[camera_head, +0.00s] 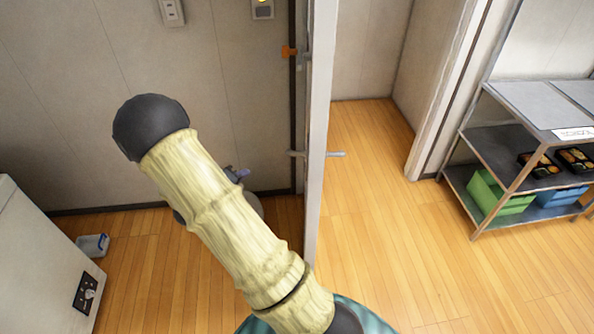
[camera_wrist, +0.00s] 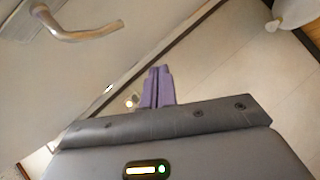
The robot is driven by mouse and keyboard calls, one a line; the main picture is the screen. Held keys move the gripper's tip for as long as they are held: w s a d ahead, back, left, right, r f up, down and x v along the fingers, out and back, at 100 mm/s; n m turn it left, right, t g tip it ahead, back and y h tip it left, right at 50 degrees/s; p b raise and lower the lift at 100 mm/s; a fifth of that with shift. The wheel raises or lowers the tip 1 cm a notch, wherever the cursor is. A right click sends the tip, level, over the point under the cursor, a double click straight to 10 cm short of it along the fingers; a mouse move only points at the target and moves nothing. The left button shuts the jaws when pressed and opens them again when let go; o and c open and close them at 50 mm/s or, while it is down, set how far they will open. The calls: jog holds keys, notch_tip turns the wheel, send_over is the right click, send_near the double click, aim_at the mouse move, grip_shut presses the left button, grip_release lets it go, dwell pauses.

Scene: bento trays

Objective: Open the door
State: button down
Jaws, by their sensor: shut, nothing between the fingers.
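The door (camera_head: 319,120) is seen almost edge-on in the head view, standing open, with floor showing to its right. Its lever handles stick out on both sides, one on the right (camera_head: 336,154) and one on the left (camera_head: 297,153). In the wrist view, a metal lever handle (camera_wrist: 85,32) is at the upper left on the pale door face (camera_wrist: 60,85). My gripper (camera_head: 241,173) is mostly hidden behind my arm, left of the door. Its purple fingers (camera_wrist: 157,75) are together and empty, apart from the handle.
A shelf rack (camera_head: 510,150) with a green bin (camera_head: 497,196) and a blue bin (camera_head: 558,196) stands at the right. A white cabinet (camera_head: 35,255) is at the left, with a small container (camera_head: 93,245) beside it. Wooden floor (camera_head: 375,225) is clear right of the door.

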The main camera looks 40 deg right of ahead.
jog(key=s+d+g+h+p, duration=0.1)
jog(key=s+d+g+h, duration=0.1)
jog(key=d, duration=0.5)
jog(key=s+d+g+h+p, duration=0.2)
jog(key=s+d+h, duration=0.1)
jog(key=s+d, duration=0.2)
jog(key=d+f, duration=0.1)
jog(key=d, duration=0.1)
jog(key=shift+s+d+n, duration=0.2)
jog(key=shift+d+n, duration=0.1)
jog(key=shift+d, duration=0.05)
dwell(0.3)
